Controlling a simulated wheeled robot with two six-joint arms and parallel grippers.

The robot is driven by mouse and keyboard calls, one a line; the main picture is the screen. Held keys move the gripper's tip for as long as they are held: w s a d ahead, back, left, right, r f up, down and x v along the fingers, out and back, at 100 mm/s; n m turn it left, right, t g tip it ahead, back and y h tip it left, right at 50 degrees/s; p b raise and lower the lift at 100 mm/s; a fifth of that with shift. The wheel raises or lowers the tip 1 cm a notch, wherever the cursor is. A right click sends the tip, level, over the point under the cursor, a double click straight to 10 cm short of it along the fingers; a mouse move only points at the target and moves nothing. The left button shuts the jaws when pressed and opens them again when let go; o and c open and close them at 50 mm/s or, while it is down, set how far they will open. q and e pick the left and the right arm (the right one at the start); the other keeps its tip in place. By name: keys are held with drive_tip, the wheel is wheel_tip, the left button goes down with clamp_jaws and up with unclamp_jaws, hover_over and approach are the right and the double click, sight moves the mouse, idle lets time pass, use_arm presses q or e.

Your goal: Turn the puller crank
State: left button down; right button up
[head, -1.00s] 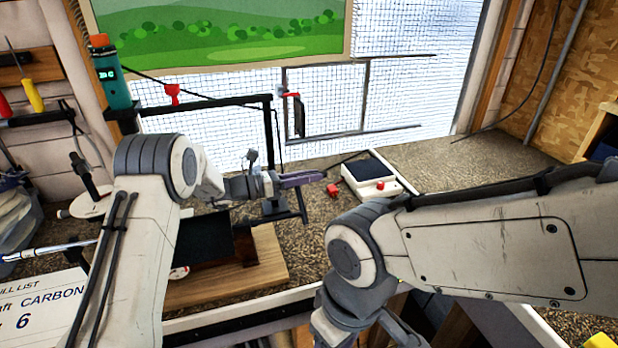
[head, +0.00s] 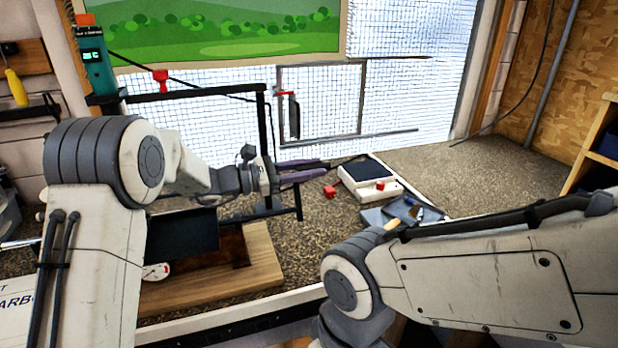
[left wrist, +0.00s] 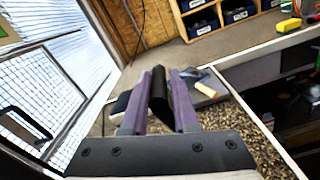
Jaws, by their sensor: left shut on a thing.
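My left gripper (head: 328,168) is in the middle of the head view, by the black upright frame (head: 262,140) over the bench. Its two purple fingers point right, with a narrow gap between them. In the left wrist view the fingers (left wrist: 160,75) close around a black rounded piece (left wrist: 158,100), which looks like the crank's grip. How it joins the puller is hidden. The rest of the crank is hard to make out behind the gripper. My right arm crosses the lower right of the head view; its gripper is out of the picture.
The bench at right (head: 460,175) is clear.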

sight(293, 171)
use_arm(q)
drive_tip(key=shift+s, duration=0.15)
idle(0.3)
drive_tip(key=c, duration=0.8)
unclamp_jaws()
drive_tip(key=shift+o, duration=0.2)
drive_tip(key=b+v, duration=0.1)
drive_tip(key=v, duration=0.6)
drive_tip(key=shift+a+b, duration=0.25)
drive_tip(key=shift+b, duration=0.1)
